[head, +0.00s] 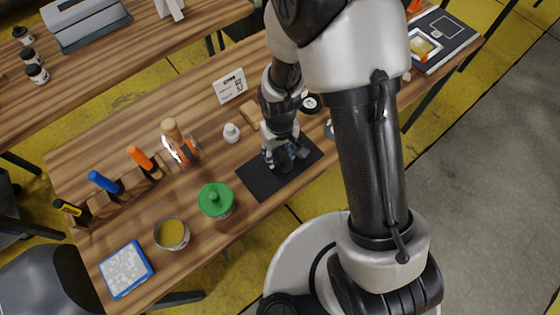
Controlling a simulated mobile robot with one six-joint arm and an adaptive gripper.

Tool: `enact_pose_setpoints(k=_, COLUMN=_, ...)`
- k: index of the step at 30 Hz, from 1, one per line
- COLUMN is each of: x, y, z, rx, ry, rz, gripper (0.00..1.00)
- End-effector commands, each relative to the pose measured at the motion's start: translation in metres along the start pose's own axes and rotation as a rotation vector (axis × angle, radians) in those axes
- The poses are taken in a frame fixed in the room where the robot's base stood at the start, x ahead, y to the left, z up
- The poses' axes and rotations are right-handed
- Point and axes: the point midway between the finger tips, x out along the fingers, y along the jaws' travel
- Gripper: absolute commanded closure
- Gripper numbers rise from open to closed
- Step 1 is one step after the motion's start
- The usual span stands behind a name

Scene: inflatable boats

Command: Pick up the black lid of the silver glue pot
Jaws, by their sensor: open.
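My gripper (288,158) is over the black mat (262,184) on the wooden workbench, pointing down. It is open, and I see nothing held in it. The fingers and the mat are both dark, so I cannot tell whether a black lid lies beneath or between them. I cannot clearly make out the silver glue pot. A small greyish thing (329,129) shows partly behind my arm, too hidden to name. A round black thing with a pale centre (311,103) lies further back, and I cannot tell whether it is a lid.
A green-lidded pot (215,200), an open tin of yellow stuff (172,234) and a white bottle (231,133) stand left of the mat. Upright tools, including an orange-handled one (141,159), line the left. A white card (230,86) stands behind. A blue-edged pad (126,270) lies front left.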

Motion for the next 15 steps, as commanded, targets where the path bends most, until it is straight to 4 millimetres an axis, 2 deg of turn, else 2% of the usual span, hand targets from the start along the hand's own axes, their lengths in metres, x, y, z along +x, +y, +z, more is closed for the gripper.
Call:
enact_pose_setpoints(k=1, x=0.013, y=0.000, z=0.001, rx=0.000, ry=-0.003, rz=0.000, gripper=0.55)
enact_pose_setpoints(k=4, x=0.024, y=0.000, z=0.001, rx=0.000, ry=-0.002, rz=0.000, gripper=0.55)
enact_pose_setpoints(k=11, x=0.024, y=0.000, z=0.000, rx=0.000, ry=0.000, rz=0.000, gripper=0.55)
enact_pose_setpoints(k=15, x=0.024, y=0.000, z=0.000, rx=0.000, ry=0.000, rz=0.000, gripper=0.64)
